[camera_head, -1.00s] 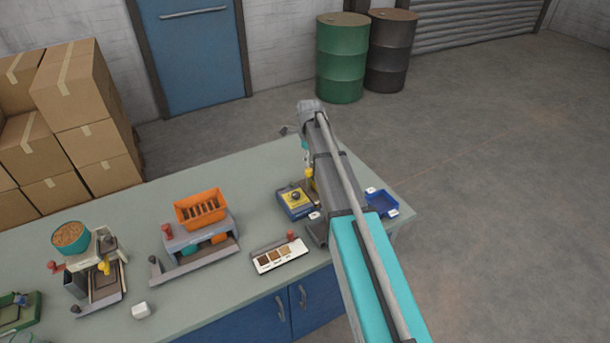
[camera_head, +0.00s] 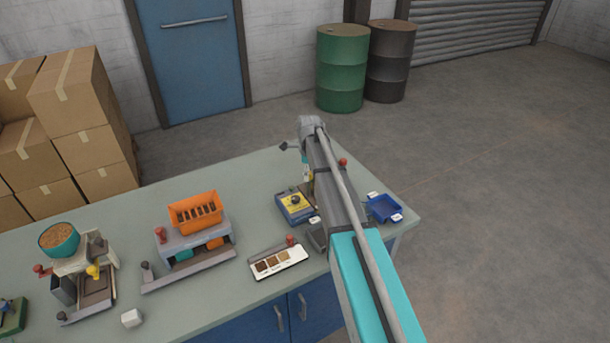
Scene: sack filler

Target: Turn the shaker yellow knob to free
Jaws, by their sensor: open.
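The orange slotted tray (camera_head: 195,212) sits on a grey machine (camera_head: 188,257) in the middle of the table, which looks like the shaker. A red knob (camera_head: 160,233) stands at its left; I cannot make out a yellow knob on it. A small blue box (camera_head: 287,213) with a yellow top and a dark dial (camera_head: 295,199) stands to its right, close beside my arm. Another yellow knob (camera_head: 93,271) is on the filler with the teal bowl (camera_head: 60,240) at the left. My arm crosses the table's right end, and my gripper is hidden behind it.
A white sample card (camera_head: 279,261) lies near the front edge of the table (camera_head: 215,305). A blue tray (camera_head: 384,208) sits at the right corner, and a red knob (camera_head: 343,162) shows beside my arm. A white cube (camera_head: 132,318) lies front left. Boxes and drums stand behind.

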